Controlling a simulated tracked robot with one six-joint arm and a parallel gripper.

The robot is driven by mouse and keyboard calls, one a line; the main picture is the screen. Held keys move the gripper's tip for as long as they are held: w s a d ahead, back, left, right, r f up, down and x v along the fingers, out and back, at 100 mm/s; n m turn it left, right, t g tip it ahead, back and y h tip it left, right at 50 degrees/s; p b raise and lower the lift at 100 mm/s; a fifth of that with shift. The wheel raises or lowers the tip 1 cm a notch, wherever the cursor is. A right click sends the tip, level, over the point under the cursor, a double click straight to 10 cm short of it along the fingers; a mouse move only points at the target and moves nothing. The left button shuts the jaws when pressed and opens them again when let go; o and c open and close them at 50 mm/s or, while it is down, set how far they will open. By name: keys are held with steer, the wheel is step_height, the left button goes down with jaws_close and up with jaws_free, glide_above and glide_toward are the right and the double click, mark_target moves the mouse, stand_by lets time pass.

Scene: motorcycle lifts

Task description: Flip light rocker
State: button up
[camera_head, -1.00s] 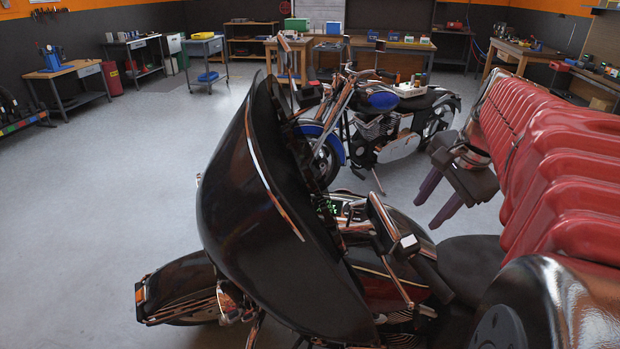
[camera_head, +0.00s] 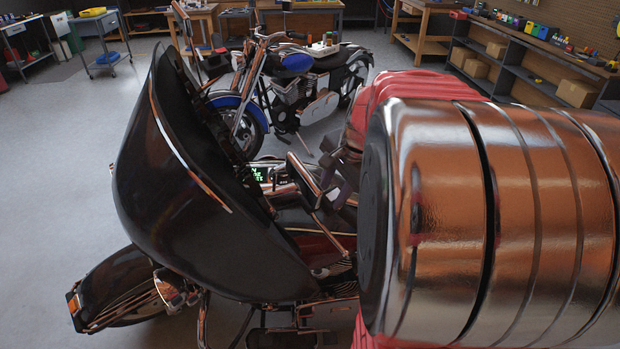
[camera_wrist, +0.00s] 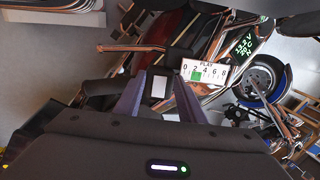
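The light rocker appears to be the small white rectangular piece (camera_wrist: 159,87) on a dark housing by the motorcycle's handlebar. My gripper (camera_wrist: 160,79) is open in the wrist view, one purple finger on each side of this white piece. I cannot tell whether the fingers touch the housing. In the head view, my gripper (camera_head: 343,172) is small and partly hidden by my arm, beside the handlebar. The rocker is not clear there. The black motorcycle (camera_head: 190,190) with its large fairing fills the lower left of the head view.
A white panel marked PLAY with a scale and green bar (camera_wrist: 203,73) and a green-lettered display (camera_wrist: 248,42) are close by. A blue motorcycle (camera_head: 296,62) stands behind. Workbenches (camera_head: 420,30) line the back. Grey floor is clear on the left.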

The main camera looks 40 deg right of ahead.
steer(key=shift+c, duration=0.2)
jaws_close()
stand_by(0.3)
steer(key=shift+s+d+r+n+y, duration=0.15)
steer(key=shift+d+y, duration=0.1)
steer(key=shift+y, duration=0.6)
steer(key=shift+w+d+f+n+y, duration=0.15)
steer(key=shift+d+y, duration=0.1)
steer(key=shift+y, duration=0.6)
steer(key=shift+s+r, duration=0.1)
steer(key=shift+o, duration=0.2)
jaws_free()
steer(key=shift+r, duration=0.15)
